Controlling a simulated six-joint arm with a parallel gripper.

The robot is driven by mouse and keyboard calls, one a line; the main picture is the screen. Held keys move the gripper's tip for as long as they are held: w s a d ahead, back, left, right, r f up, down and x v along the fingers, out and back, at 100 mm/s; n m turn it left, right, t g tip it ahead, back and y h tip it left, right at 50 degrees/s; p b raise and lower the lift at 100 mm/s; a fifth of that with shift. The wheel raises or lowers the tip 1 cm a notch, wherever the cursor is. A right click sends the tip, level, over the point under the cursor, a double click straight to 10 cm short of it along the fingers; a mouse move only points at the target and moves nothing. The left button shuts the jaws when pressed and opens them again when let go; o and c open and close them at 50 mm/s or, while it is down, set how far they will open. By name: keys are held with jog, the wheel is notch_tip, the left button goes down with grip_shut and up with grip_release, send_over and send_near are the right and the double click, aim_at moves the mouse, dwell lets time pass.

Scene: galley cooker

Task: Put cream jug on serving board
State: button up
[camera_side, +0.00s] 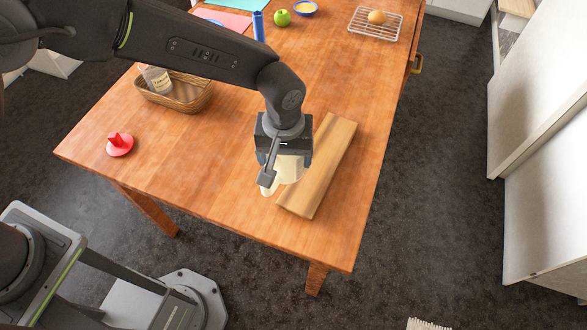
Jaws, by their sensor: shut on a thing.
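The cream jug (290,169) is pale cream and partly hidden behind my gripper. My gripper (270,180) points down and is shut on the jug. The serving board (328,165) is a long wooden plank lying on the table, running from upper right to lower left. The jug shows at the board's left edge, overlapping it in this view. I cannot tell whether the jug touches the board or is held above it.
A wicker basket (200,102) with a labelled jar (157,80) stands at the left. A red lidded item (119,144) sits near the left corner. A green apple (282,18), a blue cylinder (258,26) and a wire rack (362,24) are at the back. The table's (240,215) front is clear.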

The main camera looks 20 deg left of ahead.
aim_at(293, 173)
jog(key=shift+s+d+f, duration=0.15)
jog(key=shift+d+f, duration=0.35)
jog(key=shift+d, duration=0.3)
jog(key=shift+f, duration=2)
jog(key=shift+f, duration=0.15)
jog(key=o, duration=0.9)
jog(key=shift+o, duration=0.2)
notch_tip(293, 173, up, 12)
jog(key=shift+r, duration=0.2)
